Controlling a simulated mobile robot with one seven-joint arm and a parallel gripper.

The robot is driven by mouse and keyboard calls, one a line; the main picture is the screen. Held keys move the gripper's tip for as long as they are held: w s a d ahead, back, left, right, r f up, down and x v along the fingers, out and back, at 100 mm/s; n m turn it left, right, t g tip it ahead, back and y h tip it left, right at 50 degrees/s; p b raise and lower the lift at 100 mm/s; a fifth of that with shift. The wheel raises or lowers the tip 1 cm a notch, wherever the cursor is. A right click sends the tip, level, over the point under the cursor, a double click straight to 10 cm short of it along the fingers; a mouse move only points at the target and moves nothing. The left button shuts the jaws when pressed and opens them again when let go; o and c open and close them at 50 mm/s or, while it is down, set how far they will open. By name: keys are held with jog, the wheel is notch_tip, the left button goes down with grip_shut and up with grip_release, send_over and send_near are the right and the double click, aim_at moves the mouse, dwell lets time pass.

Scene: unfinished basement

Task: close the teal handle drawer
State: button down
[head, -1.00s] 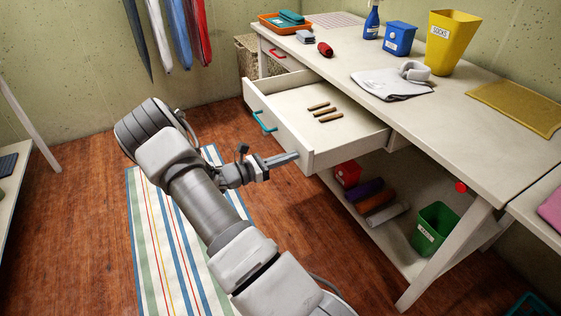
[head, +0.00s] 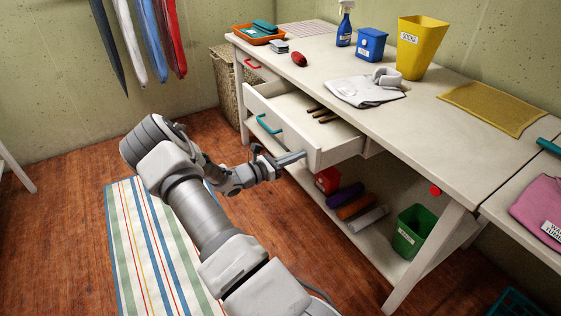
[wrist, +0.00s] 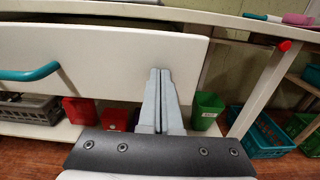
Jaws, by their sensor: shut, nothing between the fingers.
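The white drawer (head: 285,128) with the teal handle (head: 269,124) stands partly open from the bench. Several brown sticks (head: 318,111) lie inside it, partly hidden by the bench top. My gripper (head: 303,155) is shut and empty, with its fingertips at the right end of the drawer front. In the wrist view my gripper (wrist: 160,72) points at the right part of the drawer front (wrist: 100,55), and the teal handle (wrist: 30,73) is to its left. The fingertips look to be against the front, but I cannot tell for sure that they touch.
The bench top (head: 420,130) holds a yellow bin (head: 422,50), a blue box (head: 372,44) and a folded cloth (head: 362,92). A red-handled drawer (head: 250,65) is at the far left. A green bin (head: 410,230) stands on the lower shelf.

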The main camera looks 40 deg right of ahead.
aim_at(345, 137)
jog(key=b+x, duration=0.2)
jog(key=x, duration=1.7)
jog(key=shift+s+d+f, duration=0.1)
jog(key=shift+s+d, duration=0.1)
jog(key=shift+d, duration=0.05)
jog(key=shift+s+d, duration=0.15)
jog(key=shift+d, duration=0.4)
jog(key=shift+d+r, duration=0.1)
jog(key=shift+r, duration=0.1)
jog(key=shift+d+r, duration=0.1)
jog(key=shift+r, duration=0.05)
jog(key=p+v, duration=0.1)
jog(key=v, duration=0.4)
jog(key=p+v, duration=0.1)
jog(key=v, duration=0.3)
jog(key=p+v, duration=0.1)
jog(key=v, duration=0.4)
jog(key=shift+a+f, duration=0.25)
jog(key=shift+a, duration=0.1)
